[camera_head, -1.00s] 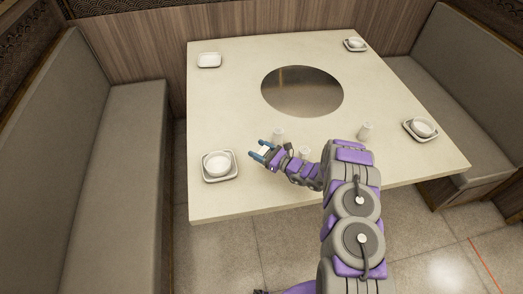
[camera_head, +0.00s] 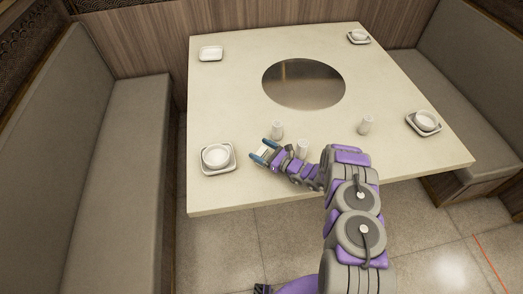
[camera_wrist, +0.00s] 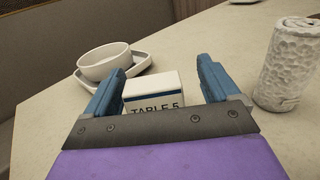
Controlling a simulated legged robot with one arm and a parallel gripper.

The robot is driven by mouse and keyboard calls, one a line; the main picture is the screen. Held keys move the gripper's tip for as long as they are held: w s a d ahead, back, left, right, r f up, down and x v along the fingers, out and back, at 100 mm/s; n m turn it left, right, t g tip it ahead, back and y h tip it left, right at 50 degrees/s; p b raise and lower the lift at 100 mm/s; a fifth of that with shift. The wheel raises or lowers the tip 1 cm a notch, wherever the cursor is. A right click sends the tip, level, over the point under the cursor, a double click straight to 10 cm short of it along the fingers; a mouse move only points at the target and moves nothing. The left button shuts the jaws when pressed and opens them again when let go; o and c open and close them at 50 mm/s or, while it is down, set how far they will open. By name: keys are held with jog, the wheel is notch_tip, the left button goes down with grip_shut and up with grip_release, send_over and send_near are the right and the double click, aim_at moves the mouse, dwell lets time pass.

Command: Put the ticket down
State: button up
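The ticket (camera_wrist: 154,86) is a small white block with a dark stripe and the words "TABLE 5". In the wrist view it is between the two blue fingers of my gripper (camera_wrist: 160,68), with a visible gap to the right finger and little gap to the left one. In the head view my gripper (camera_head: 262,151) is low over the front left of the table (camera_head: 230,110), with a bit of white between its fingers. The ticket appears to rest on the table, but its lower part is hidden by my gripper.
A white bowl on a square saucer (camera_head: 233,165) stands left of my gripper. A white rolled towel (camera_head: 302,147) is close on the right, another (camera_head: 277,129) just behind, and a third (camera_head: 366,124) farther right. A round metal grill (camera_head: 303,84) is mid-table.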

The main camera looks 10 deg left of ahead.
jog(key=shift+s+a+f, duration=0.1)
jog(key=shift+a, duration=0.7)
jog(key=v, duration=0.3)
jog(key=p+v, duration=0.1)
jog(key=v, duration=0.7)
jog(key=shift+w+d+p, duration=0.15)
jog(key=shift+w+p, duration=0.15)
jog(key=shift+w, duration=0.1)
jog(key=shift+s+d, duration=0.25)
jog(key=shift+s, duration=0.15)
jog(key=shift+s+a, duration=0.1)
jog(key=shift+s, duration=0.05)
